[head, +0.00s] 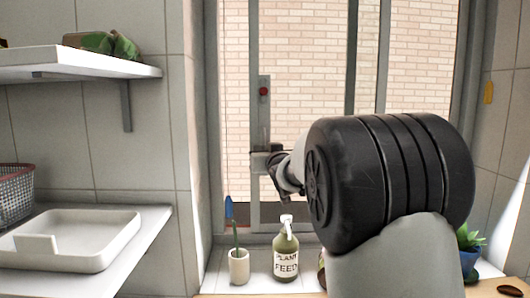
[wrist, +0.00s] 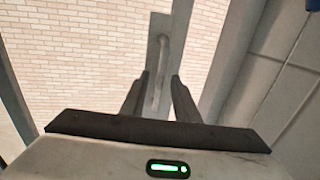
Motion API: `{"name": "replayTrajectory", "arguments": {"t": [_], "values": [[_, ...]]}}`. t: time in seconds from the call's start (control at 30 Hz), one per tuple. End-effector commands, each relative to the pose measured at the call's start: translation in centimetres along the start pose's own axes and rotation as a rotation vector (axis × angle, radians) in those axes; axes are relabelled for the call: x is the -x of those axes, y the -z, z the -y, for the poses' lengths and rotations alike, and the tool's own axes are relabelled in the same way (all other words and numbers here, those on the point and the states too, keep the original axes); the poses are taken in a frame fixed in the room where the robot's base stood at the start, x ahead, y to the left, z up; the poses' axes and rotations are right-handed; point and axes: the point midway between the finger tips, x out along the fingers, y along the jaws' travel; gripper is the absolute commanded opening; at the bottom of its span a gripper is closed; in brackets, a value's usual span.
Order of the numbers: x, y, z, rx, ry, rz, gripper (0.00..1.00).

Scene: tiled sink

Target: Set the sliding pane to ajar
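The sliding pane's upright stile (head: 254,50) carries a metal handle plate (head: 264,110) with a red dot near its top. A strip of brick wall shows between the stile and the left window jamb (head: 212,60). My gripper (head: 262,160) is at the lower part of the handle, and my arm hides part of the window behind it. In the wrist view, the fingers of my gripper (wrist: 160,82) are apart, with the upright handle bar (wrist: 161,65) in the gap between them. Space shows on both sides of the bar. I cannot tell how deep it sits.
A plant feed bottle (head: 286,254) and a white cup (head: 239,267) with a blue-tipped item stand on the sill below my gripper. A potted plant (head: 468,258) is at the right. A white tray (head: 75,238) and a wall shelf (head: 75,66) are at the left.

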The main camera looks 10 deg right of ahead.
Motion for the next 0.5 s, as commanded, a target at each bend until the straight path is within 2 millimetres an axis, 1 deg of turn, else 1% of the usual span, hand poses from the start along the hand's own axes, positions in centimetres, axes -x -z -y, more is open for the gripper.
{"name": "replayTrajectory", "arguments": {"t": [0.27, 0.37, 0.47, 0.5], "values": [[0.2, 0.0, 0.1, 0.0, 0.001, -0.001, 0.28], [1.1, 0.0, 0.1, -0.001, 0.001, -0.002, 0.28], [2.8, 0.0, 0.1, -0.002, 0.001, -0.004, 0.28], [3.7, 0.0, 0.1, -0.002, 0.001, -0.004, 0.28]]}}
